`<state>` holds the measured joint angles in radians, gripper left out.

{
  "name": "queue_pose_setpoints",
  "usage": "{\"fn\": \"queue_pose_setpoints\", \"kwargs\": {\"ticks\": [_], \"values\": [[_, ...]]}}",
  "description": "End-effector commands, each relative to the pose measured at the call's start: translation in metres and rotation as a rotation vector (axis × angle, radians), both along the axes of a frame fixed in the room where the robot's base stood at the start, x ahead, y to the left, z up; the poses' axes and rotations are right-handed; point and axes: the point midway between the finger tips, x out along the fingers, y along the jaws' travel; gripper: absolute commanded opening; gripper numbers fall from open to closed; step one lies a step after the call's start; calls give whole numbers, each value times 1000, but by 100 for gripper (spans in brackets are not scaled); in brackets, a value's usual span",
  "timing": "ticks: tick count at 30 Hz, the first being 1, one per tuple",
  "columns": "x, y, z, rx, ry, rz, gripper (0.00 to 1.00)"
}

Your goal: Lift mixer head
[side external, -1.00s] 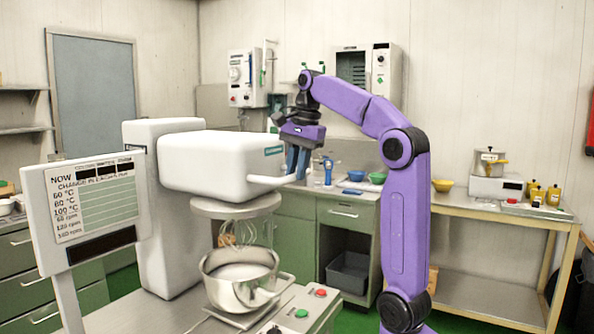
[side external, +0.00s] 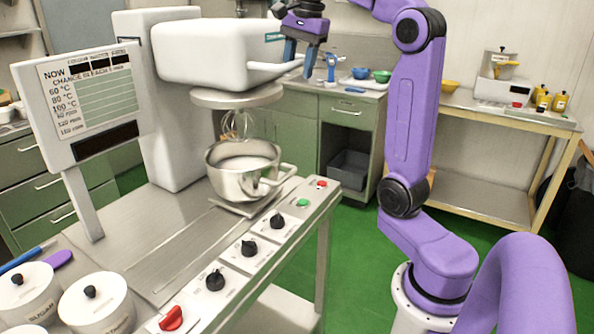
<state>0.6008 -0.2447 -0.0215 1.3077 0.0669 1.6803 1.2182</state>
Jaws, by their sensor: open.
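The white mixer head (side external: 210,55) is level over the steel bowl (side external: 243,170), with a wire whisk (side external: 238,124) hanging from it into the bowl. A white handle (side external: 268,73) sticks out from the head's right end. My gripper (side external: 298,74) points down at the free end of this handle. Its two blue fingers are apart, one on each side of the handle tip in the picture. I cannot tell whether they touch it. The bowl holds pale contents and stands on the steel bench below the head.
A sign board (side external: 85,105) stands left of the mixer. The bench front has black knobs (side external: 249,247), a red knob (side external: 171,318) and a green button (side external: 303,202). Lidded white pots (side external: 97,302) stand front left. A side table (side external: 478,108) is at right. Green floor between is clear.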

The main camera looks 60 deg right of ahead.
Motion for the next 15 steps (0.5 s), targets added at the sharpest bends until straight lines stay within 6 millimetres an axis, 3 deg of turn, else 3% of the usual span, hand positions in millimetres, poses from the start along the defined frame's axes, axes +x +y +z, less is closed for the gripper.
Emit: {"fn": "queue_pose_setpoints", "kwargs": {"ticks": [15], "values": [[-2,0,-79,2,9,0,44]]}}
